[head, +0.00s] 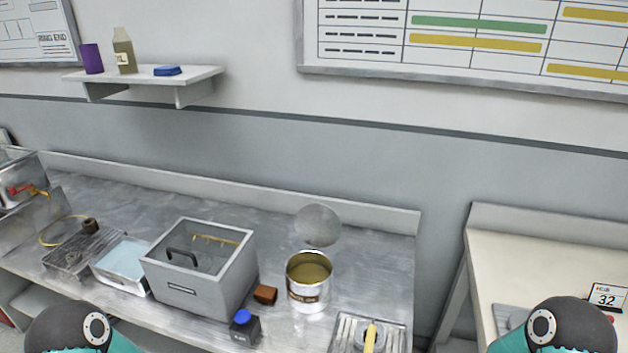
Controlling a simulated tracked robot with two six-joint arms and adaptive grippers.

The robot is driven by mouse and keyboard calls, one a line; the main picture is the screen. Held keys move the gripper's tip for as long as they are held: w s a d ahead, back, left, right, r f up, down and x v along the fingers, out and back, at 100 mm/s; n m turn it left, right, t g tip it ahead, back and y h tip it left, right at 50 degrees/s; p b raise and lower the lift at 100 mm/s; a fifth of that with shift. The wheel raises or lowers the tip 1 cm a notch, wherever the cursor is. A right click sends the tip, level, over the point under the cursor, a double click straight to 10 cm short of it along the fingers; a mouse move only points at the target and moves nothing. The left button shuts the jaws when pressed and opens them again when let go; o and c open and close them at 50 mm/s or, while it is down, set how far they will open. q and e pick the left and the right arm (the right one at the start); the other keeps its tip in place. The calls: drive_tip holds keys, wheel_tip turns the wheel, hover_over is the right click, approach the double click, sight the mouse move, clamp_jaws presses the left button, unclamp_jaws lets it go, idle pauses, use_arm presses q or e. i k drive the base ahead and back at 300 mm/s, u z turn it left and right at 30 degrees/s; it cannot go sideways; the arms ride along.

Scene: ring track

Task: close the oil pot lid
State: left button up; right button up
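The oil pot (307,297) is a round metal can with a label, standing on the steel bench near its right end. It is open, and yellowish-brown oil shows inside. A round grey lid (318,225) stands tilted up behind the pot's rim, its face toward me. A hinge between lid and pot is too small to make out. Neither gripper is in view; only dark, teal-banded parts of my arms show at the bottom left and bottom right corners.
Left of the pot are a small brown block (265,294), a dark bottle with a blue cap (244,330) and a grey handled box (195,285). In front right is a ribbed tray (345,335) with a yellow-handled tool (370,338). Bench behind the box is clear.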

sight(317, 225)
drive_tip(key=u, duration=0.35)
drive_tip(key=k, duration=0.95)
drive_tip(key=z, duration=0.3)
drive_tip(key=i, duration=0.55)
